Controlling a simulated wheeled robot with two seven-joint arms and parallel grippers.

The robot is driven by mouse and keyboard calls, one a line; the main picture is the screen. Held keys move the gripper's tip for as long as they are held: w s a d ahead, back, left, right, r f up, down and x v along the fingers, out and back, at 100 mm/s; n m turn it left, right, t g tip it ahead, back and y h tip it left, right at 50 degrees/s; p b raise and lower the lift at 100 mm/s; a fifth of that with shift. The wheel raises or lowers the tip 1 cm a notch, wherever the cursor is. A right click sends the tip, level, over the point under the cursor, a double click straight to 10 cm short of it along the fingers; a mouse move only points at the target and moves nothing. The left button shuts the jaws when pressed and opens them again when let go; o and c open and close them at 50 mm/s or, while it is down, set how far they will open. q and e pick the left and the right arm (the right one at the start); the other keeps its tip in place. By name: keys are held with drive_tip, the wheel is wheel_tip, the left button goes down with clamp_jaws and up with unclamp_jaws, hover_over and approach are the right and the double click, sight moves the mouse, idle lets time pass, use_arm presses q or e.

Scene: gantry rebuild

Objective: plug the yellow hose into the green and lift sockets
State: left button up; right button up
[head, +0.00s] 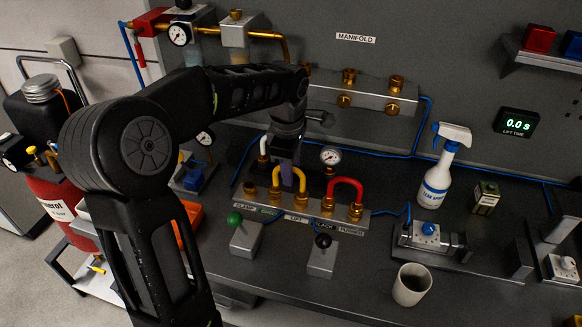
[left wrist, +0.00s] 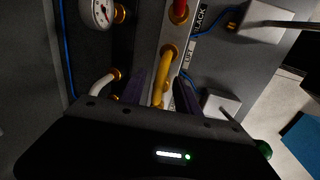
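The yellow hose (head: 300,174) is a short arch over the socket strip (head: 333,219), left of the red hose (head: 346,181). Its right end meets or stands just above the gold lift socket (head: 300,201); I cannot tell how deep it sits. The green socket (head: 275,194) is just below my left gripper (head: 287,180). In the left wrist view, the yellow hose (left wrist: 162,82) runs between the two purplish fingers of my left gripper (left wrist: 161,90), with a gap showing beside it. My right gripper is out of view.
A white hose (head: 263,146) and a gauge (head: 330,156) stand behind the strip. Green-knobbed (head: 235,218) and black-knobbed (head: 323,241) levers stand in front. A spray bottle (head: 437,177) and a cup (head: 411,285) are to the right. The manifold (head: 365,92) is on the wall behind.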

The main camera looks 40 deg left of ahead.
use_arm(q)
drive_tip(key=shift+r, duration=0.1)
wheel_tip(320, 180, up, 8)
drive_tip(key=s+b, duration=0.1)
drive_tip(key=shift+d+f, duration=0.2)
idle(1.0)
